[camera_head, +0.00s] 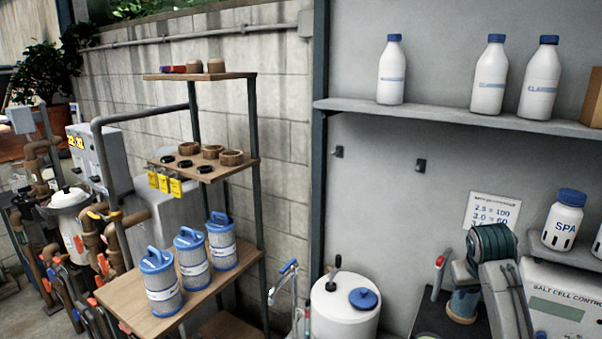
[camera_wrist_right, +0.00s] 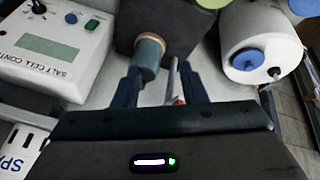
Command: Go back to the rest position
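My right arm enters the head view at the lower right, and its gripper (camera_head: 468,272) is low over the bench; its fingers are hard to make out there. In the right wrist view my right gripper (camera_wrist_right: 160,78) has two dark fingers spread apart, with nothing visibly clamped between them. A brownish cylinder with a blue band (camera_head: 462,305) stands beyond the fingers; it also shows in the right wrist view (camera_wrist_right: 149,54). I cannot tell whether a finger touches it. A thin red-tipped tool (camera_head: 440,264) stands near it. My left gripper is out of view.
A white salt cell controller (camera_head: 552,315) is right of my right arm, close to a SPA bottle (camera_head: 562,222). A white tank (camera_head: 344,310) with a blue lid is to the left. A wall shelf (camera_head: 440,112) holds bottles. A wooden rack (camera_head: 190,300) with filter cartridges stands farther left.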

